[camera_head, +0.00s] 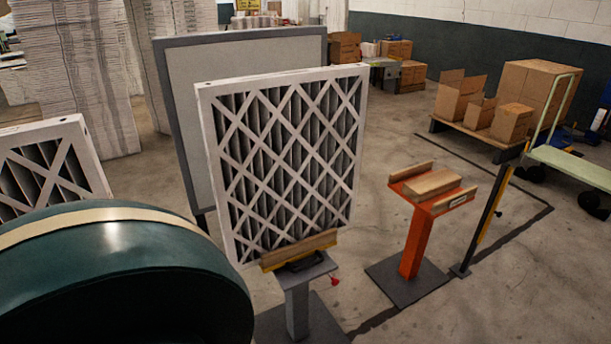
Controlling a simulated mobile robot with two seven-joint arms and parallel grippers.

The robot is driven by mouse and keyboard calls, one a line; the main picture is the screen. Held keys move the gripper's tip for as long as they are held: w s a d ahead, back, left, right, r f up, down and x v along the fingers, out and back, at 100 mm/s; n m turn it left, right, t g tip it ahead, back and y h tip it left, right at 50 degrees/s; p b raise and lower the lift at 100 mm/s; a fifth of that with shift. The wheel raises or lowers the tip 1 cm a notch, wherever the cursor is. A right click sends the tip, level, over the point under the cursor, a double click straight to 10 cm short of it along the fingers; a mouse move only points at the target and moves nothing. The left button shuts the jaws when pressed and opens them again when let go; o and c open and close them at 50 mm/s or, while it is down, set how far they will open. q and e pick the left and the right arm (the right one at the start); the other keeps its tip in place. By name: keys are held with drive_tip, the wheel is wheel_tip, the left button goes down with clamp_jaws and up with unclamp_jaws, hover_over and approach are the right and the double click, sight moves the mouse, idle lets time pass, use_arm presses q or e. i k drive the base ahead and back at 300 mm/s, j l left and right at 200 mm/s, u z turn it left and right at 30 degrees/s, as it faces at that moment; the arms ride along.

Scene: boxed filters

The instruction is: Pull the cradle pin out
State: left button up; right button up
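A large pleated filter (285,150) with a white frame and diagonal lattice stands upright in a cradle (300,251) with a wood and yellow front lip. The cradle sits on a grey post (297,310). A small red piece (335,281) sticks out at the right of the post, just under the cradle. It may be the cradle pin; it is too small to be sure. Any pin shaft is hidden. Neither of my grippers shows in the head view. A large dark green rounded body with a tan band fills the lower left, close to the camera.
An orange stand (415,245) with wooden blocks is right of the cradle. A black and yellow post (485,225) stands beyond it. Another filter (50,165) is at the left. A grey panel (185,120) stands behind the cradle. Boxes (510,122) and a green cart (575,165) are at the back right.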

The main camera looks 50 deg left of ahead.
sight(335, 281)
drive_tip(key=u, duration=1.35)
